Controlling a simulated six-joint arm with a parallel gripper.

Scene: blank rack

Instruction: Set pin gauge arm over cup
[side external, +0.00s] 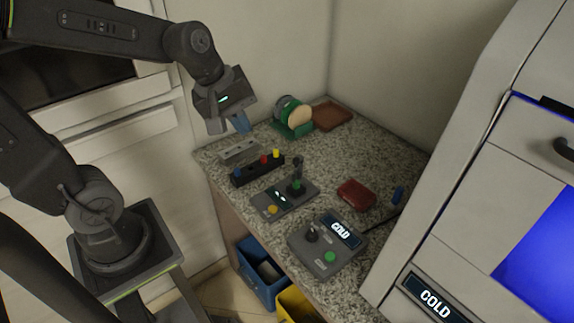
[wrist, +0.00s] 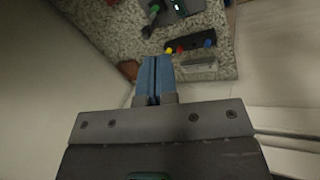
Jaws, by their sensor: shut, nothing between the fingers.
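What looks like the pin gauge (side external: 285,198) is a dark grey base on the granite counter. It has a dark upright part (side external: 298,166), a small green part (side external: 296,187) and a yellow knob (side external: 271,209). I cannot tell which part is the cup, or whether the gauge's arm is over it. The gauge shows partly at the top of the wrist view (wrist: 180,8). My gripper (side external: 241,124) hangs above the counter's back left, apart from the gauge. Its blue fingers (wrist: 153,62) are shut and empty.
A black rack (side external: 245,177) with blue, red and yellow tops stands behind the gauge, near a grey block (side external: 239,152). A COLD control box (side external: 318,262) is in front. A red case (side external: 356,195), green holder (side external: 291,129) and brown tray (side external: 332,116) stand around. Bins are below.

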